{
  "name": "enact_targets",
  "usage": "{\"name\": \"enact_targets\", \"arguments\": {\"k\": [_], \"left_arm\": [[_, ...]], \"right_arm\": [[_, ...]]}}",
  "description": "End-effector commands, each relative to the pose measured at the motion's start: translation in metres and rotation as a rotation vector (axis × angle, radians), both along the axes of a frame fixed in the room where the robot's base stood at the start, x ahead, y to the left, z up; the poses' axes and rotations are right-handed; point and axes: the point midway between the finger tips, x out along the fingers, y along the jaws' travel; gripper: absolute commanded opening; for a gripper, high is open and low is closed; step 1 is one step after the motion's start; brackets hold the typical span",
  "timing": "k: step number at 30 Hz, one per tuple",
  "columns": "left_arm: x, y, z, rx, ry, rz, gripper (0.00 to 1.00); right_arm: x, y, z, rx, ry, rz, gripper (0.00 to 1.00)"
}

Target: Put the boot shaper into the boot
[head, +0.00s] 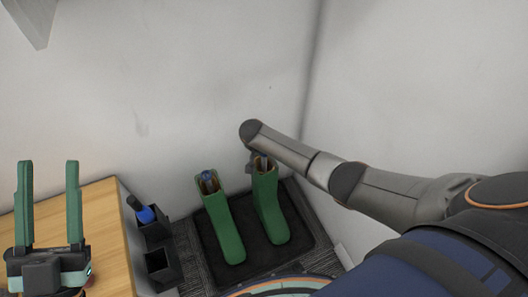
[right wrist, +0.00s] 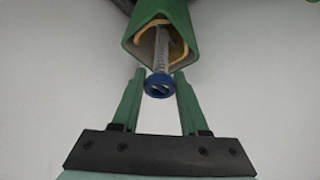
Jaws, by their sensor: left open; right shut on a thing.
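Two green boots stand side by side on a black mat (head: 208,238): a left boot (head: 225,230) and a right boot (head: 268,210). A boot shaper (head: 208,180) with a blue end sits in the left boot's opening. My right gripper is at the right boot's top, mostly hidden by its arm in the head view. In the right wrist view, the gripper (right wrist: 158,82) is shut on the blue end of another boot shaper (right wrist: 158,86). Its coiled shaft runs into the boot's opening (right wrist: 148,30). My left gripper (head: 48,165) is open and empty at the far left.
A wooden table (head: 102,215) stands at the left. Beside it is a black holder (head: 160,265) with a blue-and-black item (head: 144,212) in its rear part; its front compartment looks empty. White walls close off the back and right. Grey carpet lies around the mat.

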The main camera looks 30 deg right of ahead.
Motion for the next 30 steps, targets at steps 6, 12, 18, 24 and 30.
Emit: {"name": "enact_targets", "arguments": {"k": [6,12,18,24,30], "left_arm": [[0.0,0.0,-0.001,0.001,0.003,0.001,0.5],[0.001,0.0,-0.003,0.0,0.01,0.001,0.5],[0.001,0.0,-0.004,0.001,0.014,0.001,0.5],[0.002,0.001,-0.004,-0.001,0.024,0.003,0.5],[0.02,0.005,-0.041,-0.006,0.195,0.037,0.5]], "right_arm": [[0.001,0.0,0.001,0.0,-0.002,0.001,0.52],[0.0,0.0,0.001,0.0,-0.001,0.0,0.74],[0.0,0.0,0.0,0.001,-0.001,0.0,0.79],[-0.001,0.001,0.002,0.001,0.001,0.0,0.79],[-0.003,0.004,0.013,0.0,0.0,0.001,0.79]]}}
